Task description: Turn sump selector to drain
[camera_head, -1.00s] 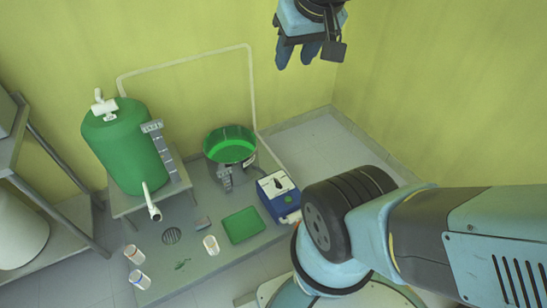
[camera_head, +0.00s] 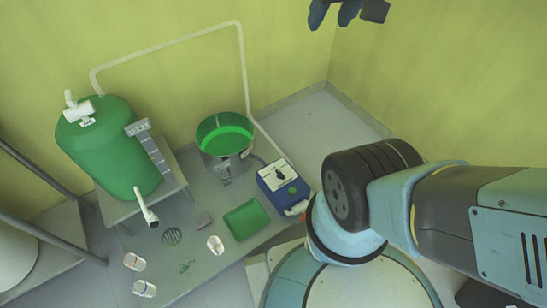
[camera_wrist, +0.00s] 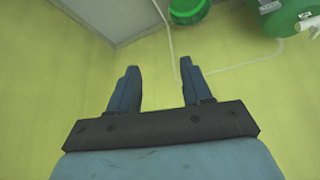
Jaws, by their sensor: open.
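A blue box (camera_head: 284,189) stands on the low grey platform. Its pale top panel (camera_head: 278,174) carries a small dark knob (camera_head: 280,175), which looks like the selector; its labels and exact pointing are too small to read. My gripper (camera_head: 335,12) is at the top edge of the head view, high and well apart from the box, and is partly cut off. In the wrist view my gripper (camera_wrist: 159,68) has its two blue fingers spread, with nothing between them. The box does not show in the wrist view.
Left of the box stands a round vessel of green liquid (camera_head: 224,135). A large green tank (camera_head: 110,150) with a spout stands further left. A green tray (camera_head: 246,220), white cups (camera_head: 215,245) and a drain (camera_head: 172,237) are on the platform. A pale pipe (camera_head: 165,46) runs along the wall.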

